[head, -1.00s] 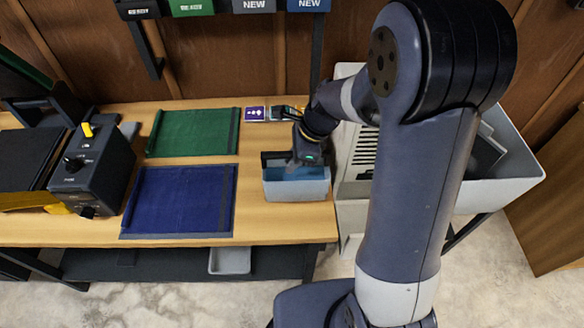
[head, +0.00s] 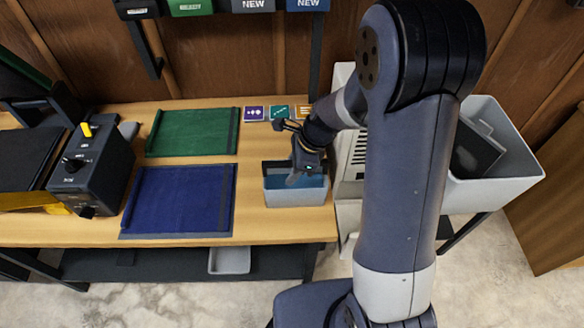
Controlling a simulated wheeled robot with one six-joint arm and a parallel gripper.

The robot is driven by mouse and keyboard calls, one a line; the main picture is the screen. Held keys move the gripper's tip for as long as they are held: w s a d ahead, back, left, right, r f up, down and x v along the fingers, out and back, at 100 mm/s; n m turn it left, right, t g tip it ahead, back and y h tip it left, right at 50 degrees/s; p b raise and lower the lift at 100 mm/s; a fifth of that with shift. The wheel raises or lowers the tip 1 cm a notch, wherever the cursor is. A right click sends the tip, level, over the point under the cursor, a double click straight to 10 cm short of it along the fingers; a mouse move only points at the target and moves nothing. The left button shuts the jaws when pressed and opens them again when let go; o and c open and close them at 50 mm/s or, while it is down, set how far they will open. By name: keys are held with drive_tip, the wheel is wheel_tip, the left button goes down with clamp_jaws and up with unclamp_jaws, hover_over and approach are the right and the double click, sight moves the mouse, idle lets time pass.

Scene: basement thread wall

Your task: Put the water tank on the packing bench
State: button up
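The water tank (head: 295,197) is a small grey box with blue inside and a dark back rim. It appears to sit upright on the wooden top of the packing bench (head: 255,225), at the right end near the front edge. My gripper (head: 295,180) points down over the tank's opening and covers part of its inside and rim. The fingertips are small and partly hidden, so I cannot tell whether they are open or touch the tank.
A blue mat (head: 180,197) and a green mat (head: 192,131) lie left of the tank. A dark control box (head: 92,170) stands further left. Small picture cards (head: 254,113) lie behind. A grey bin (head: 500,188) stands right of the bench. A small grey tray (head: 230,261) is on the lower shelf.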

drive_tip(key=v, duration=1.2)
drive_tip(key=shift+d+r, duration=0.1)
